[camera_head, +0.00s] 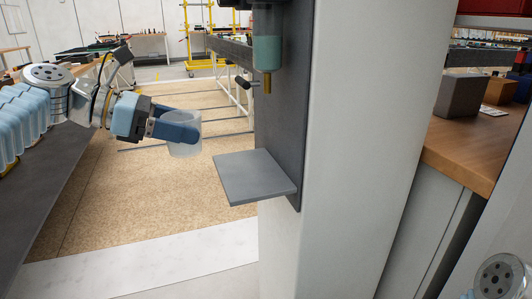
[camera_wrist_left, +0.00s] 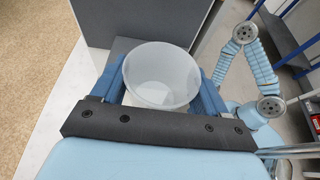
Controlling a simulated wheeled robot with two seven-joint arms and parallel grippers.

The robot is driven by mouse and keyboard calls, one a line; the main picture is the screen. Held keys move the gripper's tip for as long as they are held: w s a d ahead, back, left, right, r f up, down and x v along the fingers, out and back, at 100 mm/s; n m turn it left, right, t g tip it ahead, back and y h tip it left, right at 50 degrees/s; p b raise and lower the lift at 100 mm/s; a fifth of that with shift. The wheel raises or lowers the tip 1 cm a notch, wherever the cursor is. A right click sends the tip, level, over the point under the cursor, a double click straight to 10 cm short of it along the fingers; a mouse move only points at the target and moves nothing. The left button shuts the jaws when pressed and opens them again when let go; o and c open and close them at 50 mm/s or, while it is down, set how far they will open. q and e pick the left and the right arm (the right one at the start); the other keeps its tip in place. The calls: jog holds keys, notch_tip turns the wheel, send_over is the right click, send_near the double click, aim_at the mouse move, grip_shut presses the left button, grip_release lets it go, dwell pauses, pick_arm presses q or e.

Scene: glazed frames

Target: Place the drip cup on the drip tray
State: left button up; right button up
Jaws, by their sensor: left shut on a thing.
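The drip cup (camera_head: 184,146) is a translucent, open-topped cup. My left gripper (camera_head: 190,133) is shut on it, with blue fingers on either side. It is held upright in the air, left of the drip tray. In the left wrist view the cup (camera_wrist_left: 162,75) sits between the fingers, mouth toward the camera, and looks empty. The drip tray (camera_head: 253,177) is a flat grey plate fixed to a dark panel, bare on top. Cup and tray are apart in the head view. My right gripper is not in view; only part of my right arm shows at bottom right.
A dispenser with green liquid (camera_head: 267,52) and a brass nozzle (camera_head: 267,84) hangs above the tray. A black-tipped lever (camera_head: 243,82) sticks out beside it. A pale column (camera_head: 350,150) stands to the right. A wooden bench (camera_head: 470,150) holds boxes beyond it. Open floor lies left of the tray.

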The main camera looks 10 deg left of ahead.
pick_arm(q)
jog(key=w+d, duration=0.2)
jog(key=d, duration=0.2)
jog(key=w+d+p, duration=0.1)
jog(key=w+d, duration=0.2)
jog(key=d, duration=0.1)
jog(key=w+d, duration=0.3)
jog(key=shift+d, duration=0.4)
jog(key=shift+w+d+f, duration=0.15)
jog(key=shift+d+f, duration=0.05)
jog(key=shift+f, duration=0.9)
notch_tip(320, 180, down, 4)
jog(key=shift+r+b, duration=0.1)
jog(key=shift+b, duration=0.55)
jog(key=shift+w+d+f, duration=0.1)
jog(key=shift+d+f, duration=0.05)
jog(key=shift+f, duration=0.4)
jog(key=o, duration=1)
jog(key=shift+f, duration=0.15)
jog(key=shift+o, duration=0.2)
